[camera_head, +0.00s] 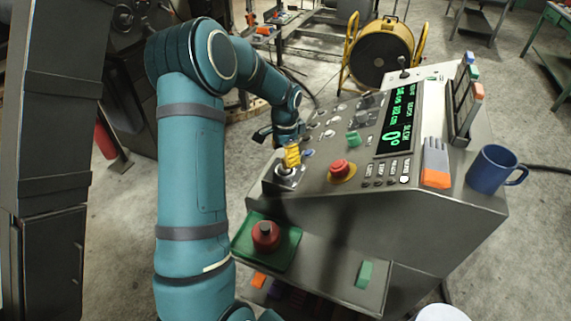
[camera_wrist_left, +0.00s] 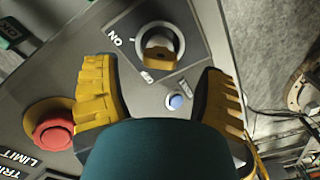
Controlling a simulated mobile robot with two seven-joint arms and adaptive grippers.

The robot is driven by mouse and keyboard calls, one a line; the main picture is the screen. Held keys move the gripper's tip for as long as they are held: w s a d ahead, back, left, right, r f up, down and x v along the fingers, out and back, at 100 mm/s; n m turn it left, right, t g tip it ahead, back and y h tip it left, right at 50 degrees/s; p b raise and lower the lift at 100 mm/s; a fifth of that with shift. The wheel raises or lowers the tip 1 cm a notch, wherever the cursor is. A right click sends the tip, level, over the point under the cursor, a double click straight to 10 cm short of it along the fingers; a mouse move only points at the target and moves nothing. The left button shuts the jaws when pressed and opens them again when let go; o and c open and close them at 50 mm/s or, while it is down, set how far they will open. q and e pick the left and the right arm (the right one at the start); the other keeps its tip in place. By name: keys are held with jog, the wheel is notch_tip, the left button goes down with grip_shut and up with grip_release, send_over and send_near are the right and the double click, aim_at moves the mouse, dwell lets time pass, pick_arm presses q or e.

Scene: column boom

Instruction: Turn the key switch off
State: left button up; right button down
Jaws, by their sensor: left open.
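The key switch (camera_wrist_left: 160,48) is a round dark knob in a pale ring with a brass-coloured key piece, on a dark plate beside the word ON. It shows at the top middle of the left wrist view. My left gripper (camera_wrist_left: 156,82) has its yellow ribbed fingers spread wide, with nothing between them, and the switch lies just beyond the fingertips. In the head view my left gripper (camera_head: 292,156) hangs over the console's near left corner and hides part of that area. I cannot tell whether the fingers touch the panel. My right gripper is not in view.
A red mushroom button (camera_head: 341,169) on the console (camera_head: 390,225) is close by. A small blue button (camera_wrist_left: 178,101) lies between the fingers in the wrist view. A blue mug (camera_head: 492,169) and glove (camera_head: 436,162) lie right. A green tray (camera_head: 290,251) sits on the lower shelf.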

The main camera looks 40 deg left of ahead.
aim_at(285, 160)
pick_arm(q)
jog(key=shift+f, duration=2.2)
jog(key=c, duration=1.2)
